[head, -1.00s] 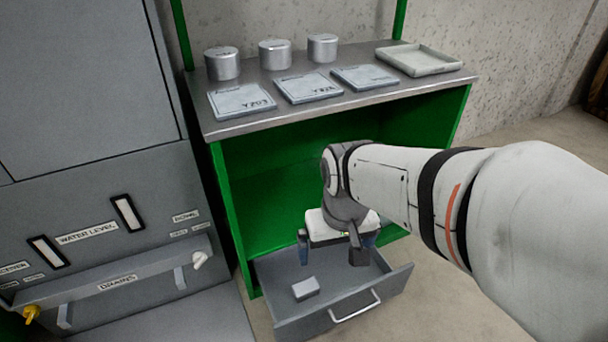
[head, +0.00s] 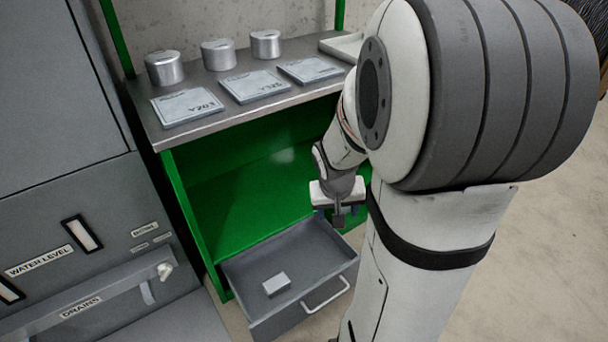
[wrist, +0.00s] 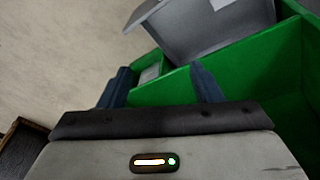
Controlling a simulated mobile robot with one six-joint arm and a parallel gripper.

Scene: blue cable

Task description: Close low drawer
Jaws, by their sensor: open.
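The low drawer (head: 262,312) is a grey open-topped box at the bottom of the green cabinet. It is pulled well out, with a small light block (head: 276,285) inside and a bar handle (head: 325,294) on its front. My gripper (head: 338,222) is open in front of the cabinet, above and beyond the drawer's right side in the head view, apart from the handle. In the wrist view my open fingers (wrist: 162,85) have nothing clearly held between them. A grey panel there (wrist: 205,22) may be the drawer or the worktop; I cannot tell.
The green cabinet (head: 180,200) has a metal top with canisters (head: 218,55), labelled plates (head: 254,86) and a tray (head: 341,46). A grey machine (head: 60,200) stands close on the left. My arm hides much of the right side. Bare floor (head: 540,270) lies at right.

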